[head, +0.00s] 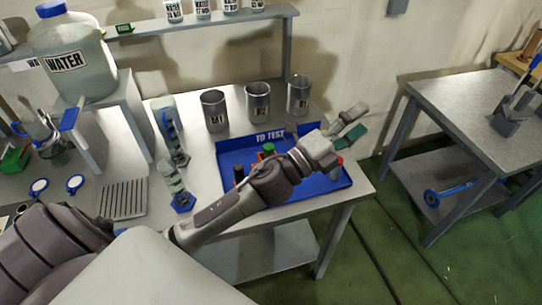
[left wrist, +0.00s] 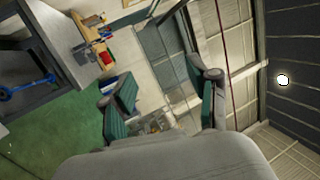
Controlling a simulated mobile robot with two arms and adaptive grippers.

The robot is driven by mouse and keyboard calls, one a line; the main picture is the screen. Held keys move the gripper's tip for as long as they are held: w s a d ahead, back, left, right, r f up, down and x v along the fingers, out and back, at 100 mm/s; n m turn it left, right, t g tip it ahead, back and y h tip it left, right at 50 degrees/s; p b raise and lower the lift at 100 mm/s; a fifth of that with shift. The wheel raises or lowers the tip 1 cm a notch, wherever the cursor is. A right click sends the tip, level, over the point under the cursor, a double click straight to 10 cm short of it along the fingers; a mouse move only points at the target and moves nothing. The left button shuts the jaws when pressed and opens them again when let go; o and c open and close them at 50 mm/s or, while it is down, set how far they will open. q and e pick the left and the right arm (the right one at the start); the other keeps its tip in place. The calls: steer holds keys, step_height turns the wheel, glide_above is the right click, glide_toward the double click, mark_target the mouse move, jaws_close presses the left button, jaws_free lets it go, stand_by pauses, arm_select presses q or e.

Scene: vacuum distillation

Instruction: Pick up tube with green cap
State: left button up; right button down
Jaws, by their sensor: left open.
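A tube with a green cap (head: 268,149) stands in the blue tray (head: 229,150) marked "TO TEST"; my arm crosses in front of the tray and hides the tube's lower part. My left gripper (head: 353,125) is open and empty, above the tray's right end and to the right of the green cap. In the left wrist view the two green-padded fingers (left wrist: 162,98) stand apart with nothing between them. That view faces away from the tray and shows no tube. My right gripper is in neither view.
A tube with a dark cap (head: 239,173) and a red-capped one (head: 339,160) also show in the tray. Metal beakers (head: 257,101) stand behind it. Blue-based cylinders (head: 171,130) stand to its left. A second table (head: 470,105) is at right, across a floor gap.

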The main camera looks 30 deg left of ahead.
arm_select(q)
steer(key=s+d+r+m+g+h, duration=0.1)
steer(key=d+r+m+g+h, duration=0.35)
steer(key=m, duration=0.45)
steer(key=m+g+y, duration=1.5)
steer(key=m, duration=0.5)
glide_above(268, 146)
steer(key=a, duration=0.1)
step_height(268, 146, down, 8)
step_height(268, 146, down, 7)
steer(key=shift+s+f+p, duration=0.1)
steer(key=shift+s+p, duration=0.05)
steer(key=shift+p, duration=0.9)
steer(key=shift+f, duration=0.6)
steer(key=shift+d+f+p, duration=0.1)
steer(key=shift+f+p, duration=0.15)
steer(key=shift+p, duration=0.2)
steer(key=f, duration=0.1)
steer(key=f+p, duration=0.2)
steer(key=shift+w+d+f, duration=0.2)
steer(key=shift+d+f, duration=0.15)
steer(key=shift+f, duration=0.5)
jaws_close()
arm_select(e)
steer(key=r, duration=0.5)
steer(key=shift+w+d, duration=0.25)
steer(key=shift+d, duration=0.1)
